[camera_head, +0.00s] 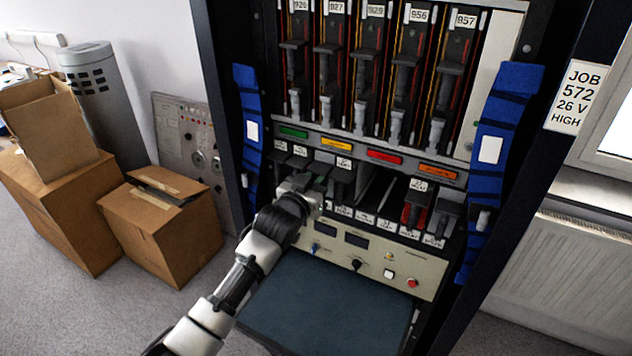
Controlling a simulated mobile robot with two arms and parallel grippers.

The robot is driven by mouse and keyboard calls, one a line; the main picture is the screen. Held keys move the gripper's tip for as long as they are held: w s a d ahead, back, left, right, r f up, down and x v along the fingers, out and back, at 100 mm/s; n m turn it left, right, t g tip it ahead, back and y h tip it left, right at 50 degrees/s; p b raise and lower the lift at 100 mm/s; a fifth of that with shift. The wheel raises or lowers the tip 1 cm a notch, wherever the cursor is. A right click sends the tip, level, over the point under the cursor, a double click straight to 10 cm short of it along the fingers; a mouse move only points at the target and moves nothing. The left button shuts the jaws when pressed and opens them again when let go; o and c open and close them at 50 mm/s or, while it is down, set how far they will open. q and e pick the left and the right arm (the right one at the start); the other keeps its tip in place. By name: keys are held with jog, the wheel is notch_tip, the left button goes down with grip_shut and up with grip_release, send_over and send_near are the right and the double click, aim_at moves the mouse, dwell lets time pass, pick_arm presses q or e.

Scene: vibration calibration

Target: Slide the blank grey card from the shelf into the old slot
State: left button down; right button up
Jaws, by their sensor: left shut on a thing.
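My left gripper (312,187) reaches into the lower row of the rack, at the left of the open bay. It is shut on what looks like a grey card, mostly hidden by the gripper and the dark bay. Small white labels (365,217) run along the bay's lower edge. A pale grey piece without a visible label (325,157) shows just above the gripper. Which slot is the old one, and how far the held card is in, I cannot tell. My right gripper is out of view.
Numbered card modules (366,80) fill the upper rack. A red module (413,210) stands right in the lower bay. A control panel (375,255) and a dark blue pull-out shelf (320,305) lie below. Blue straps (490,150) flank the rack; cardboard boxes (160,225) stand left.

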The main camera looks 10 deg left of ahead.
pick_arm(q)
jog(key=shift+r, duration=0.1)
dwell(0.3)
jog(key=c, duration=1)
grip_release()
jog(key=shift+w, duration=0.15)
jog(key=shift+f+b, duration=0.3)
jog(key=shift+f, duration=0.35)
jog(key=shift+s, duration=0.2)
jog(key=shift+p+v, duration=1.95)
jog(key=shift+v, duration=0.45)
